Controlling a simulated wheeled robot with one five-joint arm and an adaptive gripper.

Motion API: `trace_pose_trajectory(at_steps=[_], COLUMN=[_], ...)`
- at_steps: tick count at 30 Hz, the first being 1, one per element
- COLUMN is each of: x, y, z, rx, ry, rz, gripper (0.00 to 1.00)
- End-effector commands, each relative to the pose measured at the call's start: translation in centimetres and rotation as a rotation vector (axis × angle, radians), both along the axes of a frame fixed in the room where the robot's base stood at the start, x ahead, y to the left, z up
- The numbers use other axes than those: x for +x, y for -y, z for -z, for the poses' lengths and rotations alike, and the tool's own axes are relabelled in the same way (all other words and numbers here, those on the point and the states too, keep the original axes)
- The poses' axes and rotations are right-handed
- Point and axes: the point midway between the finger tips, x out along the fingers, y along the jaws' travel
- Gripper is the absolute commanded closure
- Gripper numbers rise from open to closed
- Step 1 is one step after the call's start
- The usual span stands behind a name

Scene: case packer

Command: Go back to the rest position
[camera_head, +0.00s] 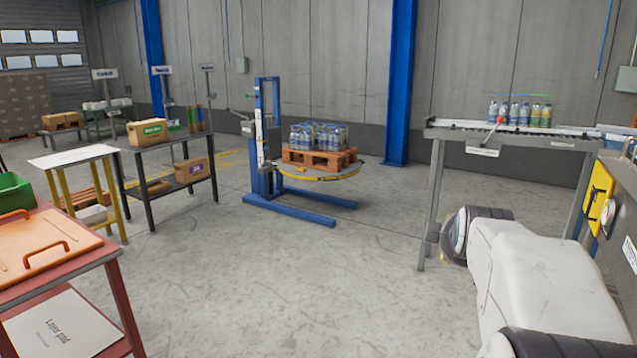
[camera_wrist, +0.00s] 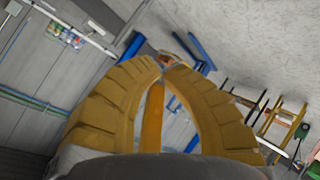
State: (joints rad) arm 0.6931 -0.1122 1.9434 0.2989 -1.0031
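My gripper (camera_wrist: 164,66) shows in the wrist view. Its ribbed yellow fingers curve inward and their tips come together near the middle of the picture. A narrow yellow bar stands between them, and I see no object held. In the head view, my white arm fills the lower right, and the gripper itself is not visible there.
A blue pallet lifter (camera_head: 264,150) bears a pallet (camera_head: 318,158) with bottle packs. A conveyor (camera_head: 470,128) with bottles stands at right, close to my arm. A red table (camera_head: 95,262) with an orange lid (camera_head: 45,245) stands at left. The middle floor is clear.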

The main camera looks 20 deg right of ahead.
Motion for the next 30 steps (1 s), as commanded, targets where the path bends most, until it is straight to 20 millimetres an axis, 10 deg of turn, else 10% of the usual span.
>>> trace_pose_trajectory(at_steps=[6, 12, 21, 30], x=[-2.5, -8.7, -16.3, -17.2], y=[-14.3, -23.4, -28.8, -29.1], z=[1.9, 4.4, 6.7, 7.0], rx=[0.369, 0.617, 0.764, 0.776], ry=[-0.065, -0.201, -0.359, -0.376], rz=[-0.032, 0.023, 0.132, 0.148], gripper=[1.00, 1.00, 1.00, 1.00])
